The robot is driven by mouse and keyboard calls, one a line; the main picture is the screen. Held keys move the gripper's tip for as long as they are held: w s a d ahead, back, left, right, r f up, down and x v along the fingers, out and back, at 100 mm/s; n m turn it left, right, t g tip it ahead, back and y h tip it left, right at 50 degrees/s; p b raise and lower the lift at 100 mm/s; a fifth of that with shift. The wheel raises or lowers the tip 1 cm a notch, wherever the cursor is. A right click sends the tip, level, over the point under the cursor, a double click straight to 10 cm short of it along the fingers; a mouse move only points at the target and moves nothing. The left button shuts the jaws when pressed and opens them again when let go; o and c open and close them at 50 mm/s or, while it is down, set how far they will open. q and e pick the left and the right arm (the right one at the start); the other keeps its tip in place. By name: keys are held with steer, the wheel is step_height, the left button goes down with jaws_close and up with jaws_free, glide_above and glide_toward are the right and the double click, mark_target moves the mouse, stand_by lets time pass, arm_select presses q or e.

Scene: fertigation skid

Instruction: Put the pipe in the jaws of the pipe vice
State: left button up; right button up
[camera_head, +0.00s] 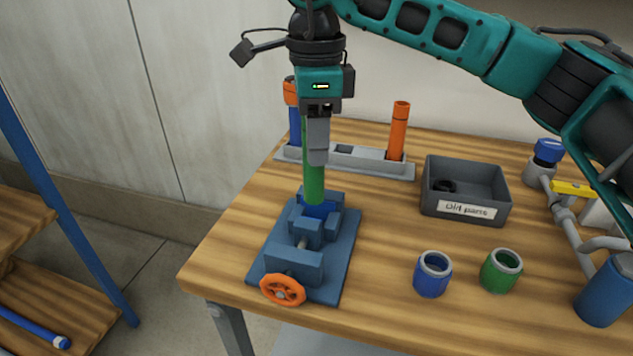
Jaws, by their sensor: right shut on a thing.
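The pipe (314,185) is green and upright, with a brighter blue part at its lower end. My right gripper (317,150) is shut on its upper part from above and hides some of it. The pipe vice (293,268) is blue with an orange handwheel (283,290) and stands near the table's left front corner. The pipe's lower end shows at the vice jaws (308,229), which partly hide it. I cannot tell whether the jaws touch it. My left gripper is not in view.
Behind the vice, a grey rack (362,162) holds an orange upright piece (399,130). A grey "Old parts" bin (466,187) stands to the right. A blue cup-like part (433,275) and a green one (501,270) stand in front. Piping (565,217) lines the right edge.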

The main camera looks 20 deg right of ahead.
mark_target(316, 174)
step_height(316, 174, down, 2)
steer(key=shift+f, duration=0.1)
step_height(316, 174, down, 4)
steer(key=shift+r+b, duration=0.1)
steer(key=shift+b, duration=0.2)
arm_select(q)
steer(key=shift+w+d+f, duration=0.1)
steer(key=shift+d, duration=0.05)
arm_select(e)
steer(key=shift+f, duration=0.3)
steer(key=shift+f, duration=0.2)
steer(key=o, duration=1)
steer(key=shift+r, duration=0.5)
step_height(316, 174, up, 11)
steer(key=shift+f+p, duration=0.15)
steer(key=shift+p, duration=0.55)
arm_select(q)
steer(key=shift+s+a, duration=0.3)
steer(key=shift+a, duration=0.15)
arm_select(e)
steer(key=shift+r, duration=0.4)
